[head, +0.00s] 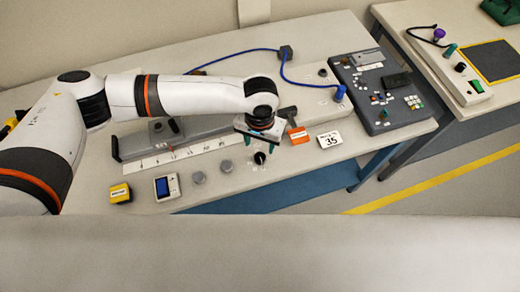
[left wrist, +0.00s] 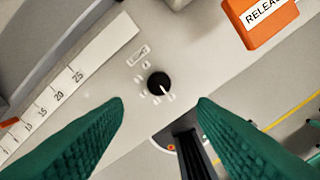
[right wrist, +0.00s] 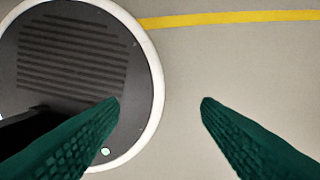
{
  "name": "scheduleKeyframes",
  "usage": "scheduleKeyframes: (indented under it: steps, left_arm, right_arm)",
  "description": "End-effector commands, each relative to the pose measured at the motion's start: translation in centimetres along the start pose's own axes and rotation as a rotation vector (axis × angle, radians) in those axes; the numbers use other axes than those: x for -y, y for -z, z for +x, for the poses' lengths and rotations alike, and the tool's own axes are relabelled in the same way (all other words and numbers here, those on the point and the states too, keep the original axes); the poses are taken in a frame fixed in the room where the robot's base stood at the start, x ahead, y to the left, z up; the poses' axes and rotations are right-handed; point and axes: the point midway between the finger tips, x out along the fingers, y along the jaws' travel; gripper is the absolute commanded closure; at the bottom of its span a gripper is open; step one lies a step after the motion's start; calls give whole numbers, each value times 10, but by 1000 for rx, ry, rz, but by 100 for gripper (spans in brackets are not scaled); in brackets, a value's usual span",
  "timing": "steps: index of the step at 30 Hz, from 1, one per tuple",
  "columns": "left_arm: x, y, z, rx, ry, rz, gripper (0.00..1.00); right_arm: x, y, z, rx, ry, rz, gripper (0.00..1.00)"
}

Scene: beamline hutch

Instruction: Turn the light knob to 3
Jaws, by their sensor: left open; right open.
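The light knob (left wrist: 158,83) is a small round black knob with a white pointer line, on a pale panel. In the left wrist view its pointer aims to the lower right, among small white marks too small to read. In the head view the knob (head: 260,157) sits just below my left gripper (head: 259,146). My left gripper is open with nothing between its green fingers; in the left wrist view the knob shows ahead, between and beyond the fingertips (left wrist: 160,102). My right gripper (right wrist: 160,102) is open and empty above the floor, and is not seen in the head view.
An orange release tag (head: 298,134) and a white 35 card (head: 330,139) are right of the knob. Grey knobs (head: 226,166), a handheld meter (head: 167,187) and a yellow block (head: 120,193) lie left. A ruler scale (head: 150,161) runs behind. A control panel (head: 385,95) stands at the right.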

Motion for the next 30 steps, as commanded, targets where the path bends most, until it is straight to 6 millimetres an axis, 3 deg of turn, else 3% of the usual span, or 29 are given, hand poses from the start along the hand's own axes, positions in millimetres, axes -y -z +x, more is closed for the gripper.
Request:
scheduleKeyframes:
  steps: [3,5,12,17,25,30]
  left_arm:
    - [0,0,24,-3,-2,0,48]
    - [0,0,36,-1,-2,1,48]
    - [0,0,72,1,-1,1,48]
    - [0,0,82,2,0,3,48]
    - [0,0,84,2,0,3,48]
    - [0,0,84,2,1,3,74]
  right_arm:
    - [-3,18,-7,-27,-4,0,42]
    - [-3,18,-9,-27,-4,0,42]
    - [3,-18,-12,27,3,0,42]
    - [3,-23,-13,35,4,-1,42]
    - [0,-6,-13,9,0,-1,42]
    - [0,-4,-13,5,0,-1,42]
